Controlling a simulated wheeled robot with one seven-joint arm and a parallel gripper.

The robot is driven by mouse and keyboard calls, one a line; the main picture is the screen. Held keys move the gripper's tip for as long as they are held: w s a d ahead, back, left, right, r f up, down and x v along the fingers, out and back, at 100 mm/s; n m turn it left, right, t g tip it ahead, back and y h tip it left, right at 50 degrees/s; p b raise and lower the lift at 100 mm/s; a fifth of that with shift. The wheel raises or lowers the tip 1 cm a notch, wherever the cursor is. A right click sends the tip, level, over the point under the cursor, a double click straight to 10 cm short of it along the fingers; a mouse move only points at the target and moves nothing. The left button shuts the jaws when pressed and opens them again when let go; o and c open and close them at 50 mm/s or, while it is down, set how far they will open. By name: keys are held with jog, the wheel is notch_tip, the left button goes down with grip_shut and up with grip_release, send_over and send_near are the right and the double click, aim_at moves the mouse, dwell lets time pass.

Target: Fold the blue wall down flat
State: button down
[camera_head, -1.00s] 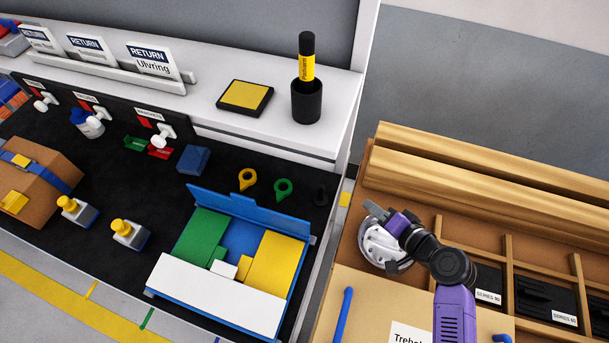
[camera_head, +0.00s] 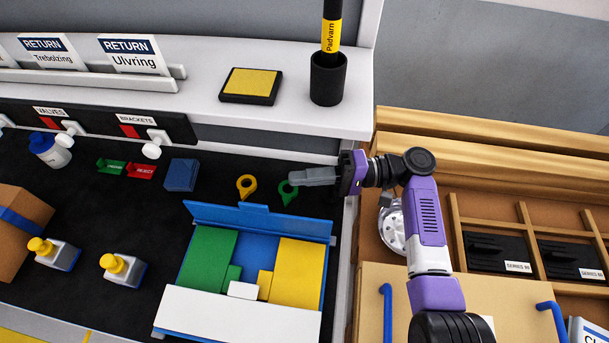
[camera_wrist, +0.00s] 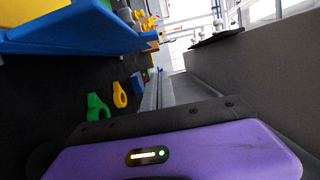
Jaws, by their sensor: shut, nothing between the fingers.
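The blue wall (camera_head: 225,216) stands raised along the back edge of a blue box on the dark bench, with a small tab at its top middle. In the wrist view the blue wall (camera_wrist: 90,28) shows at the upper left. The green panel (camera_head: 207,258), yellow panel (camera_head: 298,272) and white panel (camera_head: 240,314) of the box lie about flat around its blue floor. My gripper (camera_head: 296,177) is shut and empty, pointing left behind the wall's right end, apart from it in the picture. Its fingertips cannot be made out in the wrist view.
A green ring tag (camera_head: 288,194) is close to my fingertips, with a yellow ring tag (camera_head: 246,186) and a blue block (camera_head: 181,175) farther left. A white shelf (camera_head: 200,112) with a black pen cup (camera_head: 328,80) rises behind. A wooden organiser (camera_head: 480,215) is at the right.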

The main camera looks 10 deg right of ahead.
jog(key=s+a+p, duration=0.3)
jog(key=a, duration=0.4)
jog(key=shift+a, duration=0.3)
jog(key=shift+s, duration=0.2)
jog(key=shift+s+a+f+n+t+h+b, duration=0.25)
jog(key=shift+s+a+f+n+h+b, duration=0.3)
jog(key=shift+s+n+b, duration=0.95)
jog(key=shift+s+a+f+n+t+h+b, duration=0.2)
jog(key=shift+s+a+f+n+h+b, duration=0.35)
jog(key=shift+s+n+b, duration=0.95)
jog(key=shift+s+a+f+n+t+h+b, duration=0.3)
jog(key=shift+s+a+n+b, duration=0.6)
jog(key=shift+s+n, duration=1.05)
jog(key=shift+d+f, duration=0.1)
jog(key=shift+d, duration=0.1)
